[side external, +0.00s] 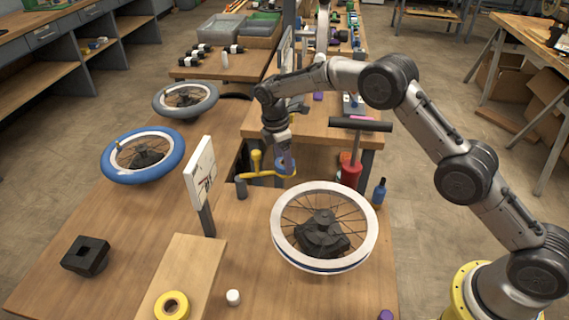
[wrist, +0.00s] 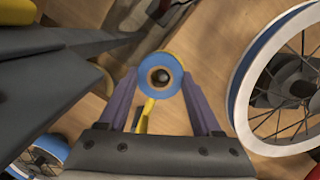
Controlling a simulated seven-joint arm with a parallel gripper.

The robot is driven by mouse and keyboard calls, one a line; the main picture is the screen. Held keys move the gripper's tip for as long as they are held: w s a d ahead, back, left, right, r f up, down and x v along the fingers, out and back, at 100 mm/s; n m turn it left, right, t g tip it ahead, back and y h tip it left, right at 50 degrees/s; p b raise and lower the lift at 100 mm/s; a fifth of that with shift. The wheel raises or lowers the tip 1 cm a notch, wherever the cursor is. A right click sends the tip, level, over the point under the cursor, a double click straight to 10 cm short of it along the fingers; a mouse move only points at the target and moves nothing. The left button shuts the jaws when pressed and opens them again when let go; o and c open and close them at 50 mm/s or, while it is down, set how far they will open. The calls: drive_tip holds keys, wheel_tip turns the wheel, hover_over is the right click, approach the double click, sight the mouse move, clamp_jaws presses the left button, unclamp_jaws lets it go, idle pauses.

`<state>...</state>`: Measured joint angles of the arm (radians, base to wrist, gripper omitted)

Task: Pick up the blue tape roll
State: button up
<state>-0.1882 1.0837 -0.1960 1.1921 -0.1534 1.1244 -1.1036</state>
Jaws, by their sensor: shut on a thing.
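The blue tape roll (wrist: 160,94) sits between the two purple fingers of my gripper (wrist: 159,80) in the wrist view. Its ring faces the camera, with a dark centre hole and a yellowish edge at the top. In the side external view the blue tape roll (side external: 287,169) shows at the fingertips of my gripper (side external: 286,160), at the end of a yellow arm-like piece (side external: 262,175). My gripper is shut on the roll. I cannot tell whether the roll still touches the yellow piece.
A white-rimmed wheel (side external: 283,250) lies just in front. A red pump (side external: 351,172) and a blue bottle (side external: 379,190) stand to the right. A white panel on a post (side external: 199,172) stands left. A yellow tape roll (side external: 172,306) lies on a board at the front.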

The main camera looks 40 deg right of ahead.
drive_tip(key=shift+r, duration=0.5)
wheel_tip(320, 180, up, 2)
drive_tip(key=shift+r, duration=0.1)
drive_tip(key=s+d+r, duration=0.2)
drive_tip(key=s+r, duration=0.7)
drive_tip(key=s, duration=0.5)
drive_tip(key=shift+r, duration=0.4)
